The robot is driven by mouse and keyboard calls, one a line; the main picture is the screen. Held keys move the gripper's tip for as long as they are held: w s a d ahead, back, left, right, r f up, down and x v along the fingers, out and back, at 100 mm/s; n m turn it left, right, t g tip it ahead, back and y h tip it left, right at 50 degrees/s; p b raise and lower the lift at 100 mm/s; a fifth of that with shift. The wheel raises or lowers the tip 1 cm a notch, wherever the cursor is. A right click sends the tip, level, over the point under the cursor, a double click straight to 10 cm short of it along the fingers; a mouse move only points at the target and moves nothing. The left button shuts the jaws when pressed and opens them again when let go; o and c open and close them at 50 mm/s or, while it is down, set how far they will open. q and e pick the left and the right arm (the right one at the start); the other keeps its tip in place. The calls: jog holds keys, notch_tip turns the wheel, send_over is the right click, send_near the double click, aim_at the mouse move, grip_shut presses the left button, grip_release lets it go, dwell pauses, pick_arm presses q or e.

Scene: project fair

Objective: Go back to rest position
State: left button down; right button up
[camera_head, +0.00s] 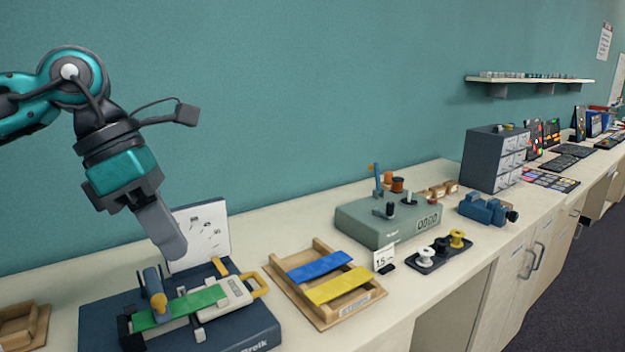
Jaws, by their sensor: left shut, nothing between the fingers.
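My left gripper (172,240) comes in from the left and hangs above the dark blue machine (254,325) on the counter. Its fingers are shut, point down and hold nothing. A green strip (185,307) lies across the machine, below the fingertips. The machine also has a light block with a yellow handle and a blue cylinder with an orange-yellow tip. I cannot tell the exact gap between the fingertips and the machine. My right gripper is not in view.
A wooden tray (345,320) with a blue strip (319,265) and a yellow strip (338,285) sits right of the machine. A white card (201,228) stands behind it. A grey-green counter device (378,228), spool tray (452,257) and drawer cabinet (487,163) stand farther right.

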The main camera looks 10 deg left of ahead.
pick_arm(q)
jog(key=s+d+g+h, duration=0.3)
jog(key=d+h, duration=0.6)
jog(key=d, duration=1.1)
jog(key=w+d+r+n+t+h, duration=0.25)
jog(key=r+n+t+h, duration=0.25)
jog(key=n+t+h, duration=0.5)
jog(key=w+a+f+n+t+y, duration=0.25)
jog(key=n+t+y, duration=0.35)
jog(key=n, duration=0.4)
jog(key=w+a+f+n+t+y, duration=0.2)
jog(key=a+f+n+t+y, duration=0.25)
jog(key=n, duration=0.55)
jog(key=a+f+n+g+y, duration=0.1)
jog(key=a+f+n+y, duration=0.5)
jog(key=f+n+y, duration=0.4)
jog(key=s+a+f+n+g+y, duration=0.1)
jog(key=s+a+f+n+g, duration=0.2)
jog(key=s+a+f+g, duration=0.55)
jog(key=s+a+f+n+g+y, duration=0.1)
jog(key=s+f+n+g+y, duration=0.3)
jog(key=s+f, duration=0.9)
jog(key=w+d+f+m+t+h, duration=0.1)
jog(key=w+d+f+t+h, duration=0.2)
jog(key=w+f+t, duration=0.3)
jog(key=shift+w+f+t+h, duration=0.3)
jog(key=shift+w+f+h, duration=0.25)
jog(key=shift+f, duration=0.95)
jog(key=shift+w+d, duration=0.1)
